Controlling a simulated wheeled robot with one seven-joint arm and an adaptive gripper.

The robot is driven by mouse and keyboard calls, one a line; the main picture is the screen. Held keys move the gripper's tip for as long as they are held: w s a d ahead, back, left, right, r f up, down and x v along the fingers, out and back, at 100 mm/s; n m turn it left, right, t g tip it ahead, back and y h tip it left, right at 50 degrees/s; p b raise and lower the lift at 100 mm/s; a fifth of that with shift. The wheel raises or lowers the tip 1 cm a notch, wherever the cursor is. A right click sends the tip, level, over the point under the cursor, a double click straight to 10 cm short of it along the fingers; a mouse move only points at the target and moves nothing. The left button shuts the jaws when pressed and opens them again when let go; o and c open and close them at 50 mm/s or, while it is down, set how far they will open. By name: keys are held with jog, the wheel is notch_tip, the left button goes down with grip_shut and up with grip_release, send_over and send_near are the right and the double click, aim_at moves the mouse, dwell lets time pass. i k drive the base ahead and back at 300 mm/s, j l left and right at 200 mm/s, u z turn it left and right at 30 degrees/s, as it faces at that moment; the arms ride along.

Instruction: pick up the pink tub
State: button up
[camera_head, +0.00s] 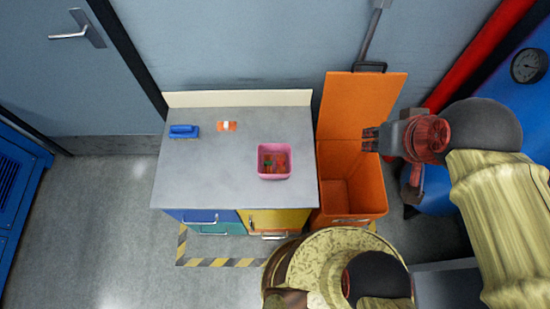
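The pink tub (262,174) stands upright near the right front of the grey counter top (200,172). It is open at the top, and small red, orange and green items lie inside it. My gripper (366,139) is to the right of the counter, above the open orange bin, apart from the tub. It points left and looks empty. Its fingers are small and dark here, and a narrow gap seems to show between them.
A blue brush-like object (184,130) and an orange-and-white item (227,126) lie at the back left of the counter. The orange bin (345,205) stands beside the counter with its lid up. A grey wall is behind; drawers face the front.

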aim_at(274, 149)
jog(key=k+j, duration=0.15)
jog(key=k, duration=0.15)
jog(key=k+j+z, duration=0.1)
jog(key=k, duration=0.15)
jog(key=k+j+z, duration=0.1)
jog(key=j, duration=0.25)
jog(key=k+j+z, duration=0.1)
jog(key=j, duration=0.25)
jog(key=k+j+z, duration=0.1)
jog(key=j, duration=0.25)
jog(key=i+j, duration=0.2)
jog(key=i+j+z, duration=0.15)
jog(key=j, duration=0.25)
jog(key=i+j, duration=0.15)
jog(key=j, duration=0.15)
jog(key=z, duration=0.05)
